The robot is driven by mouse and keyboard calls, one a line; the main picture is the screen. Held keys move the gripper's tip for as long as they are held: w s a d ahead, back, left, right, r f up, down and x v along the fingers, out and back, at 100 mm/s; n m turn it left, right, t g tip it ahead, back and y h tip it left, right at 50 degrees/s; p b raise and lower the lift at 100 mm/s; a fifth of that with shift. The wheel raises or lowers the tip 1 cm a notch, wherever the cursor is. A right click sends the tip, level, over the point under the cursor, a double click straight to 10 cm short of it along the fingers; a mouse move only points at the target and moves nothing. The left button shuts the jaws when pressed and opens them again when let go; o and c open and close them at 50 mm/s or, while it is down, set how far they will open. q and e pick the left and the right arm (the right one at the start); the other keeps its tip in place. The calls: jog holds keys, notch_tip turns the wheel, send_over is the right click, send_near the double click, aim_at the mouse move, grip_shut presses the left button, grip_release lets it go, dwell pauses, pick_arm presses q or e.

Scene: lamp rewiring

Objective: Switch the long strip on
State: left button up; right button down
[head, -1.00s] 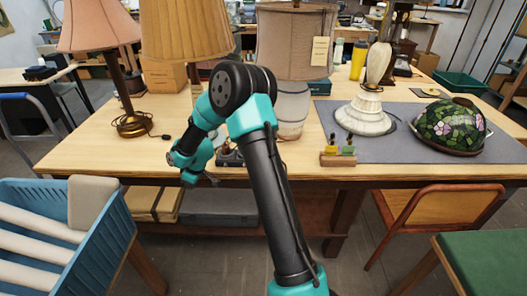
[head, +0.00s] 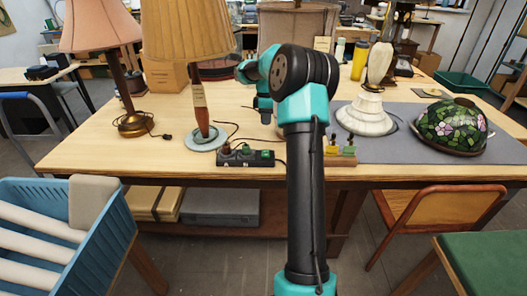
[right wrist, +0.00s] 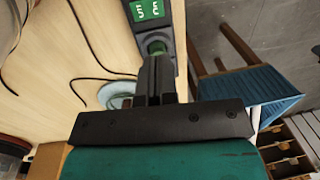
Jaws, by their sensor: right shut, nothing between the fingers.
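The long dark power strip (head: 240,157) lies near the table's front edge, with several plugs or knobs on top. One at its right end is green (head: 266,154). My right gripper (right wrist: 157,62) is shut and empty. In the head view my right arm's wrist hangs behind the strip, and the fingers are hard to make out. My left gripper is not in view.
A lamp with a yellow pleated shade (head: 187,28) stands behind the strip, cables around its base. A white lamp base (head: 365,115) and a stained-glass shade (head: 450,126) sit on the grey mat (head: 400,148). A small wooden block with yellow and green pieces (head: 341,158) is right of the strip.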

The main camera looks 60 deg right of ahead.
aim_at(265, 156)
jog(key=shift+f, duration=0.1)
jog(key=f, duration=0.4)
jog(key=a+f, duration=0.1)
jog(key=f, duration=0.8)
jog(key=shift+s+a+f, duration=0.2)
jog(key=shift+s+f, duration=0.2)
